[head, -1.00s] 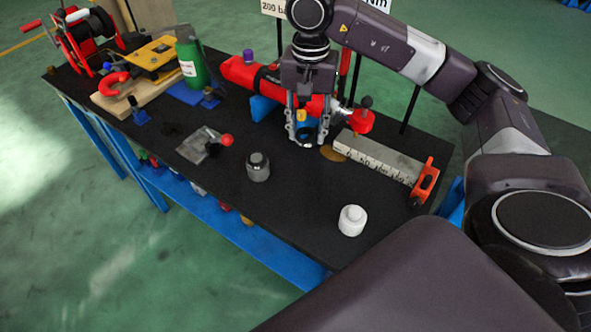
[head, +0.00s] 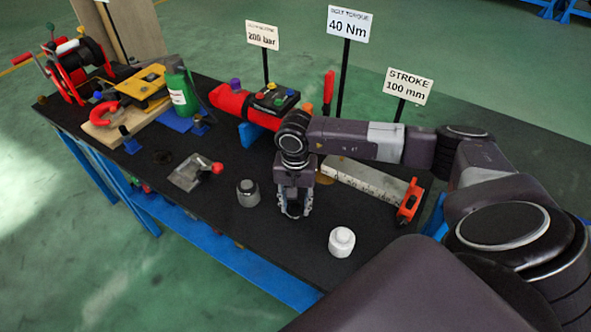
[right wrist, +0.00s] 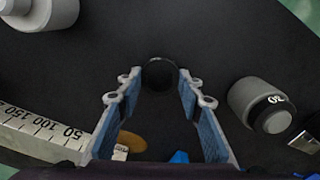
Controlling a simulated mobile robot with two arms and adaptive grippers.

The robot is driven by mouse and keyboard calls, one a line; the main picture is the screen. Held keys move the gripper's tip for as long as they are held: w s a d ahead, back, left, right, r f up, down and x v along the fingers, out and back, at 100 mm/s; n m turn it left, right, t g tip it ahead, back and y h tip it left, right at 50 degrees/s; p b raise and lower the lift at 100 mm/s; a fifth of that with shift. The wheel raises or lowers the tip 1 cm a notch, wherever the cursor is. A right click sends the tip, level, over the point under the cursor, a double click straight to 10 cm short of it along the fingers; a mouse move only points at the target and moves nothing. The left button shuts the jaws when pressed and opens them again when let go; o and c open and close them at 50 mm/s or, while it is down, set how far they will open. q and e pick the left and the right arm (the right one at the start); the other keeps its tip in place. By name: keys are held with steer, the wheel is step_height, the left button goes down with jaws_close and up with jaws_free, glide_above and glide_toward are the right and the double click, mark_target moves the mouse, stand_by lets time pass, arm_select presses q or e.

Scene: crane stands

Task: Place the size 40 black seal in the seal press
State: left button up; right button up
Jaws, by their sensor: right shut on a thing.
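My right gripper (head: 293,212) is above the black table top in the head view, between a grey cylinder and a white cylinder. In the right wrist view its two fingers (right wrist: 158,78) are shut on a black seal (right wrist: 160,62), a ring at the fingertips; no size mark on it is readable. A low metal device with a red-knobbed lever (head: 187,174), which looks like the seal press, lies left of the grey cylinder. My gripper is well to its right and apart from it. My left gripper is not in view.
The grey cylinder (head: 248,193) has a black band marked 30 in the right wrist view (right wrist: 257,100). The white cylinder (head: 341,241) stands in front. A ruled bar (head: 365,178), a red cylinder body (head: 228,101), a green bottle (head: 181,90) and signs are behind.

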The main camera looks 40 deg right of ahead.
steer(key=shift+f, duration=0.15)
steer(key=shift+f, duration=0.1)
steer(key=shift+f+b, duration=0.1)
steer(key=shift+b, duration=0.2)
steer(key=o, duration=1)
